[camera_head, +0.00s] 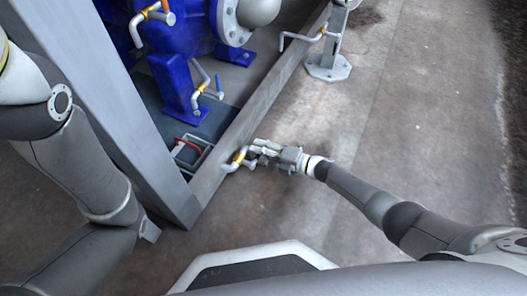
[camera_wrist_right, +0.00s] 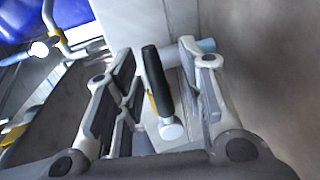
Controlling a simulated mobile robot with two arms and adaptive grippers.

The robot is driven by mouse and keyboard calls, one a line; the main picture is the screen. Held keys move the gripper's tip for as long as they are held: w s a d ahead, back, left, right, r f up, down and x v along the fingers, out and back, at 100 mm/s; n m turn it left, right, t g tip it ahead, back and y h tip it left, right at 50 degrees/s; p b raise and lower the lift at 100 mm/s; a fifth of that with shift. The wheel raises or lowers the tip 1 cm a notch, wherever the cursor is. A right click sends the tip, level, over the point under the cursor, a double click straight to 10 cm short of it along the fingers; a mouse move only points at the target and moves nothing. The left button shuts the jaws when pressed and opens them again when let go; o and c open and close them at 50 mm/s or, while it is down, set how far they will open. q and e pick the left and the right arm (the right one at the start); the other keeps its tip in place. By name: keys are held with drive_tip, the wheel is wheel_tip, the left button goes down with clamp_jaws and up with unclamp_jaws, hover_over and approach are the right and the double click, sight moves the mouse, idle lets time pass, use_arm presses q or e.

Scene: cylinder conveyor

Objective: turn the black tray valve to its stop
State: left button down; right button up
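In the right wrist view, the black valve handle (camera_wrist_right: 155,78) stands between the fingers of my right gripper (camera_wrist_right: 157,62). Its lower end meets a pale round knob (camera_wrist_right: 172,131), with a yellow band beside it. The fingers are open, with a gap on each side of the handle. In the head view, my right gripper (camera_head: 258,153) is at a valve with a yellow collar (camera_head: 239,156) on the grey frame's lower rail. The black handle is hard to make out there. My left arm shows at the left, but its gripper is out of view.
A blue machine (camera_head: 180,45) with pipes stands behind the rail (camera_head: 245,120). Other bent handles with yellow collars (camera_head: 202,88) sit on it. A grey post foot (camera_head: 328,68) stands at the rail's far end. Floor to the right (camera_head: 420,110) is clear.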

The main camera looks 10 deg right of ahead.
drive_tip(key=v, duration=1.2)
